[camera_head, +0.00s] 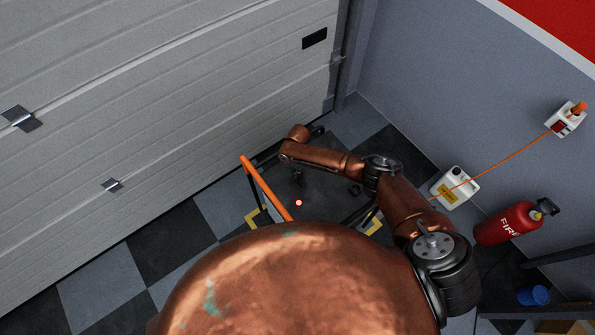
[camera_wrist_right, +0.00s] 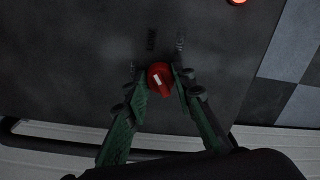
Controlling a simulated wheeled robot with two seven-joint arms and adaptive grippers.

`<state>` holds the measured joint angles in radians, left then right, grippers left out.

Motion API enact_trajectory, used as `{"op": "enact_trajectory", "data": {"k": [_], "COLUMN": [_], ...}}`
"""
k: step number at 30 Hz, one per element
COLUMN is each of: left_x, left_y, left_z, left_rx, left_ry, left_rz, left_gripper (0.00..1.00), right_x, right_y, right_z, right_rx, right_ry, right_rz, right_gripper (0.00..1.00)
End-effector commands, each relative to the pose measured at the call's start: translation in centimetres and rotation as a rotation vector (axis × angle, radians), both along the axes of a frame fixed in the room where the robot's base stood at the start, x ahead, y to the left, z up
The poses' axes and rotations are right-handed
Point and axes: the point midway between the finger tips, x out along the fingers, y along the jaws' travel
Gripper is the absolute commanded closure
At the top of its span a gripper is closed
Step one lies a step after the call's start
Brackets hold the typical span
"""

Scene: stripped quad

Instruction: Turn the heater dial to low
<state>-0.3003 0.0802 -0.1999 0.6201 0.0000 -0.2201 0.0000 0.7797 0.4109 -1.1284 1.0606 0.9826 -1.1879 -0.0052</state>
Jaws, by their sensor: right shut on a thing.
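The heater (camera_head: 318,190) is a dark box low on the floor by the garage door, with a lit red lamp (camera_head: 298,203) on its top; the lamp also shows in the wrist view (camera_wrist_right: 238,1). In the head view the dial cannot be made out. My left gripper is out of view.
An orange bar (camera_head: 264,186) runs along the heater's left side. An orange cord (camera_head: 505,159) runs from a wall socket (camera_head: 566,121). Checkered floor at left is clear.

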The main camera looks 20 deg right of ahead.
Motion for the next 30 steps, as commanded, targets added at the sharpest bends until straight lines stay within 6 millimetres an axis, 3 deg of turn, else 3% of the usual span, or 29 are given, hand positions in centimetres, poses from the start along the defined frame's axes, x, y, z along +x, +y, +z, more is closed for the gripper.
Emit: {"op": "enact_trajectory", "data": {"k": [23,24,30], "left_x": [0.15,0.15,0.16], "left_y": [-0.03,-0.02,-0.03], "left_z": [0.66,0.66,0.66], "left_rx": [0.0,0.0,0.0], "left_ry": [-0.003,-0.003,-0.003], "left_rz": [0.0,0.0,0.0], "left_gripper": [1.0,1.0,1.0], "right_x": [0.19,0.2,0.11], "right_y": [0.16,0.17,0.07], "right_z": [0.12,0.12,0.07], "right_rx": [0.003,0.003,0.002], "right_ry": [-0.005,-0.005,-0.003], "right_rz": [-0.095,-0.095,-0.095], "right_gripper": [1.0,0.74,0.6]}}
